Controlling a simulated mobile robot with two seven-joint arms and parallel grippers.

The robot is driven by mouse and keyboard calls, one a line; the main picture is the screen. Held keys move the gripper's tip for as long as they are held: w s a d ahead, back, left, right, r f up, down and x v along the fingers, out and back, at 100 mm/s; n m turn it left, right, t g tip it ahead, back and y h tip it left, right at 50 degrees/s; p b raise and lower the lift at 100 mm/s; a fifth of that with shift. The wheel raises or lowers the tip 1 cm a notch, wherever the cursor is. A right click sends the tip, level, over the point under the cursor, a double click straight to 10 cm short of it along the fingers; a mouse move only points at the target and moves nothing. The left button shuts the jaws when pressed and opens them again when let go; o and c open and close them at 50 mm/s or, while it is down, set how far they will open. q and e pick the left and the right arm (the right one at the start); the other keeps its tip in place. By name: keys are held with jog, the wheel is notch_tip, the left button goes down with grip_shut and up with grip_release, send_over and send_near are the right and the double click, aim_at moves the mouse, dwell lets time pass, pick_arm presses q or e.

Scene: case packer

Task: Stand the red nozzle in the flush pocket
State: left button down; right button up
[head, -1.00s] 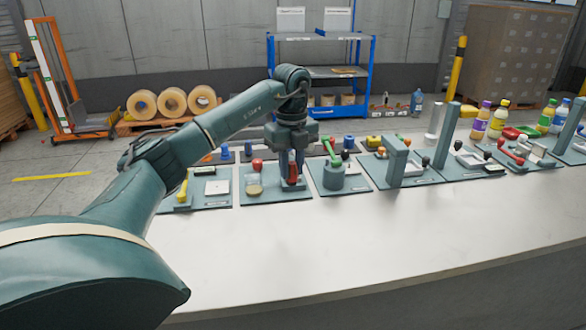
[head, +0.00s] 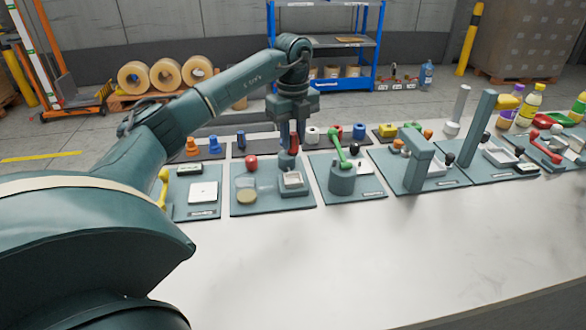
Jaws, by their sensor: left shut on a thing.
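My left gripper (head: 291,136) points straight down over a teal plate (head: 270,206) left of the middle of the head view. It is shut on the red nozzle (head: 294,145), which shows as a small red piece at the fingertips. Below it, on that plate, is a square pale-rimmed pocket (head: 292,179), taken as the flush pocket. The nozzle appears apart from it and above it; its lower end is hard to make out. My right gripper is not in view.
A red ball knob (head: 251,162) and a round yellowish disc (head: 247,196) are left of the pocket. A green-handled lever (head: 336,147) stands right. Orange (head: 192,146) and blue nozzles (head: 214,144) stand behind. The white table front (head: 330,250) is clear.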

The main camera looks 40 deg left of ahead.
aim_at(293, 150)
pick_arm(q)
notch_tip(293, 150, down, 5)
jog(key=shift+s+r, duration=0.1)
jog(key=shift+r, duration=0.05)
notch_tip(293, 150, down, 3)
jog(key=shift+f, duration=0.2)
jog(key=shift+f, duration=0.1)
jog(key=c, duration=1.2)
grip_release()
